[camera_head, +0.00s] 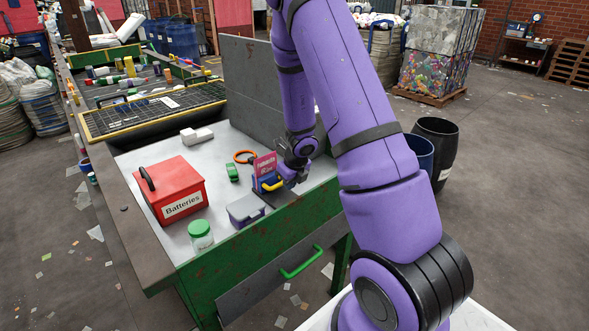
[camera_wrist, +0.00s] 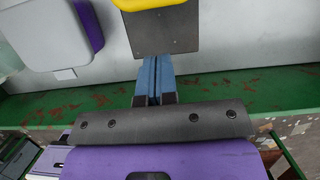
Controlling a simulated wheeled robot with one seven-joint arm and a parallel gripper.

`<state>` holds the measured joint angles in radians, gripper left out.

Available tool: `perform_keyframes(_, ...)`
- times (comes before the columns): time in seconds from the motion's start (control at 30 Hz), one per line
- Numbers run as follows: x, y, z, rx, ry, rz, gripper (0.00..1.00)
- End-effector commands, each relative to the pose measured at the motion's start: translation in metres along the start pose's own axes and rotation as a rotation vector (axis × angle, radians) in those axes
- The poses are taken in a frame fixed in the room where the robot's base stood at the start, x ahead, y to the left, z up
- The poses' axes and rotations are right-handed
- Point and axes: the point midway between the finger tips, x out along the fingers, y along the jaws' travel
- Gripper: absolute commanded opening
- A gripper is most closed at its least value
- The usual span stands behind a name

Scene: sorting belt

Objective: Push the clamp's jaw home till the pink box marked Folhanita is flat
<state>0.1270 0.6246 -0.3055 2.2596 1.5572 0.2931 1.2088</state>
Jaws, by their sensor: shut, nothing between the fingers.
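The pink box (camera_head: 264,165) stands upright at the clamp near the front edge of the bench; its lettering is too small to read. The clamp has a yellow part (camera_head: 273,185) in front of the box and a dark base plate (camera_head: 272,199). In the wrist view the yellow part (camera_wrist: 152,3) and dark plate (camera_wrist: 165,32) show at the top; the pink box is out of that view. My gripper (camera_wrist: 154,60) is shut and empty, its blue fingertips at the plate's near edge. I cannot tell whether they touch it. The head view shows my gripper (camera_head: 288,178) right of the clamp.
A grey and purple box (camera_head: 246,210) stands just left of the clamp. A green-lidded jar (camera_head: 201,235), red Batteries box (camera_head: 175,194), green tape roll (camera_head: 232,172), orange ring (camera_head: 244,157) and white block (camera_head: 197,135) are on the bench. A grey panel (camera_head: 255,85) rises behind.

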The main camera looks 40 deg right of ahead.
Motion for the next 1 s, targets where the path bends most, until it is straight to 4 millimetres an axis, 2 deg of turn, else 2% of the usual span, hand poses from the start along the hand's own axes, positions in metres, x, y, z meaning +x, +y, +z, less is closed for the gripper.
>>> perform_keyframes(0.5,-0.071,0.000,0.000,-0.002,0.000,-0.002,0.00)
perform_keyframes(0.7,-0.083,0.000,-0.001,0.001,0.002,-0.001,0.00)
perform_keyframes(1.0,-0.088,0.003,0.000,-0.024,-0.004,0.006,0.00)
